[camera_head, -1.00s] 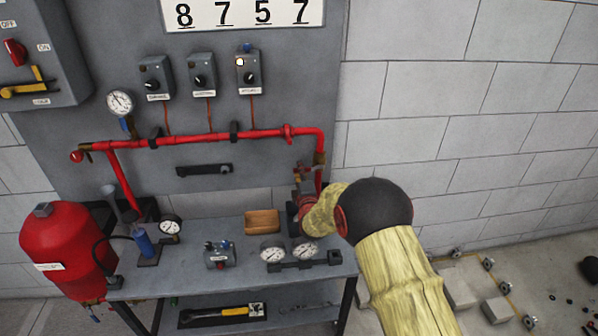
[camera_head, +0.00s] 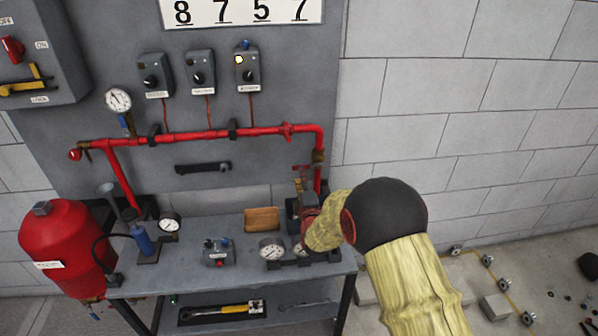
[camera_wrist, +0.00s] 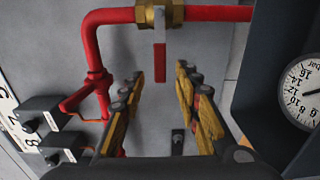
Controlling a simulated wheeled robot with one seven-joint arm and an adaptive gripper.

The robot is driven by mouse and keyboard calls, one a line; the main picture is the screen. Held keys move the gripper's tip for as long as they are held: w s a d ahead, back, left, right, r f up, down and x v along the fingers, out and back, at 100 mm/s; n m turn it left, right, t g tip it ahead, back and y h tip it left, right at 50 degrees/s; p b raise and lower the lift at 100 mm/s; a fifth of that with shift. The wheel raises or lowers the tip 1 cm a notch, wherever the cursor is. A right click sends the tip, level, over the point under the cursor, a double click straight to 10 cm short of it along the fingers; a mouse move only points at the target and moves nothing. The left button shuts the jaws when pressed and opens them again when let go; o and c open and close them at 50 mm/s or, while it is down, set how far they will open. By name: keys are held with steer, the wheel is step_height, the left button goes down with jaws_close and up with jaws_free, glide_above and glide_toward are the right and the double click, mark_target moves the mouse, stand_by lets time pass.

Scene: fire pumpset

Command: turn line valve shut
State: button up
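The line valve is a brass body (camera_wrist: 160,14) on the red pipe; it also shows on the upright pipe in the head view (camera_head: 318,157). Its red and grey lever (camera_wrist: 160,55) stands crosswise to the pipe in the wrist view. My gripper (camera_wrist: 158,72) is open, with a yellow-padded finger on either side of the lever's end in the picture. Neither finger visibly touches the lever; the depth between them is unclear. In the head view my gripper (camera_head: 303,175) is small, in front of the upright pipe and partly hidden by my wrist.
A red tank (camera_head: 62,250) stands at left. A dark-framed gauge (camera_wrist: 303,88) is close at right in the wrist view. Block wall (camera_head: 440,100) lies right of the panel.

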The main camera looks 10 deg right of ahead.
steer(key=s, duration=0.6)
steer(key=shift+w, duration=0.1)
